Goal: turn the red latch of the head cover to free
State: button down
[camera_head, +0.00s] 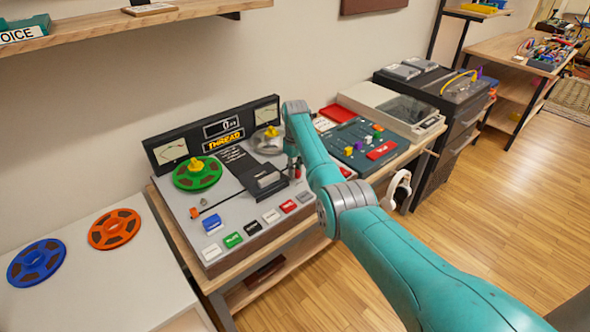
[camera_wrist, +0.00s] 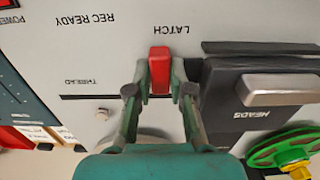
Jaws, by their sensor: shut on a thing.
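The red latch (camera_wrist: 159,70) stands under the printed word LATCH on the pale deck of the tape machine in the wrist view. My gripper (camera_wrist: 160,82) is shut on it, one finger on each side. The dark head cover (camera_wrist: 222,110), marked HEADS, lies just to the right of the latch, with a grey handle bar (camera_wrist: 282,89). In the head view the head cover (camera_head: 268,180) is on the machine's deck. My gripper (camera_head: 295,172) is beside it on the right, partly hidden by my arm.
A green reel (camera_head: 197,174) sits on the machine's left. Coloured buttons (camera_head: 250,228) line its front edge. A mixer panel (camera_head: 358,145) stands close on the right. Blue (camera_head: 37,262) and orange (camera_head: 114,229) reels lie on the white surface at left.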

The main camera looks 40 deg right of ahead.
jog(key=c, duration=1)
grip_release()
jog(key=shift+c, duration=0.2)
notch_tip(320, 180, up, 12)
jog(key=shift+w, duration=0.1)
